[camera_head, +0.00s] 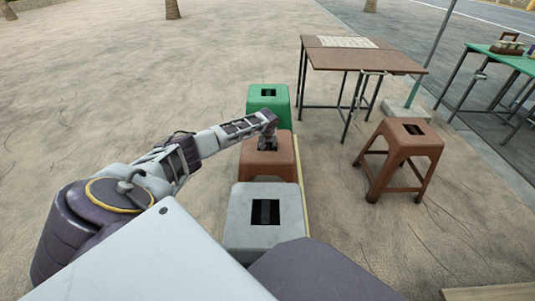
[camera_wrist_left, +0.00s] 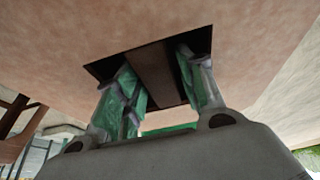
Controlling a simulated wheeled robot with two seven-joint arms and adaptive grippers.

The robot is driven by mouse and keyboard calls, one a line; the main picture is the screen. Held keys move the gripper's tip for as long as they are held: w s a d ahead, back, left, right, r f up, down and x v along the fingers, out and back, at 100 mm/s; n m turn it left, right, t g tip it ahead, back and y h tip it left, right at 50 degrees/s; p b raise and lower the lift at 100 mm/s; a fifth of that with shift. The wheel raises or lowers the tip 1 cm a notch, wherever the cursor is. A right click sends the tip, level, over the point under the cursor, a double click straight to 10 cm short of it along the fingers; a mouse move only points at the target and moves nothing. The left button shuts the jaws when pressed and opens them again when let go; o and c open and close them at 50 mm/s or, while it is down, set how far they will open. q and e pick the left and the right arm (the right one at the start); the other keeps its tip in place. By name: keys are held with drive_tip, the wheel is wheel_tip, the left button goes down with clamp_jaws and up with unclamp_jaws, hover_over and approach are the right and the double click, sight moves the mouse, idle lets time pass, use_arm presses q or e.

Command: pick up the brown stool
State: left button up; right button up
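The brown stool (camera_head: 265,166) stands upright in the row between a green stool and a grey stool. My left gripper (camera_head: 267,143) is pointed down at the middle of its seat. In the left wrist view, the seat (camera_wrist_left: 60,72) has a dark slot with a brown strip (camera_wrist_left: 150,70) across it. The two fingers of my left gripper (camera_wrist_left: 158,78) are spread apart, with their tips at the slot, one on each side of the strip. Whether they touch it is unclear. A second brown stool (camera_head: 403,150) stands apart on the right. My right gripper is not in view.
The green stool (camera_head: 268,100) is just behind, the grey stool (camera_head: 264,222) just in front. A brown-topped table (camera_head: 365,58) stands at the back right, and a green table (camera_head: 507,60) farther right. Open sandy ground (camera_head: 90,80) lies to the left.

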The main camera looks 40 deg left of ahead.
use_arm(q)
drive_tip(key=shift+f, duration=0.15)
drive_tip(key=shift+f, duration=0.25)
idle(1.4)
clamp_jaws()
drive_tip(key=shift+w+a+r, duration=0.1)
idle(0.4)
